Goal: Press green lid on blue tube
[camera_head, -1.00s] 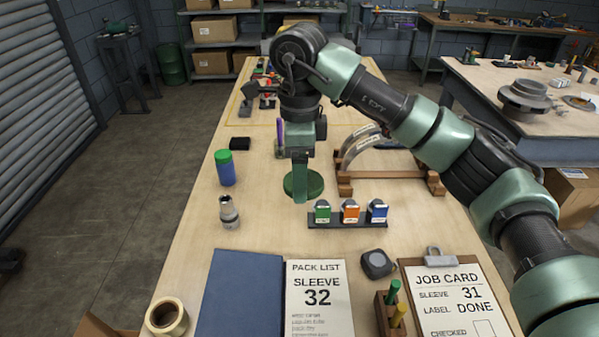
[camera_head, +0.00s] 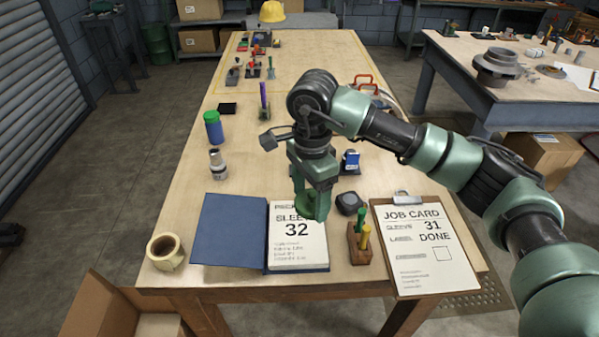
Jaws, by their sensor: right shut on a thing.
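A blue tube (camera_head: 214,134) stands upright at the left of the bench. A green lid (camera_head: 211,116) sits on its top; I cannot tell how firmly. My right gripper (camera_head: 311,211) is low over the open pack list, to the right of and nearer than the tube, and apart from it. It is shut on a green round piece (camera_head: 307,206), mostly hidden by the fingers. My left gripper is not in view.
A grey-white bottle (camera_head: 217,165) stands just in front of the tube. The blue folder (camera_head: 229,229), tape roll (camera_head: 165,252), pen block (camera_head: 359,244) and job card clipboard (camera_head: 417,265) line the near edge. Bare bench lies between the tube and my right arm.

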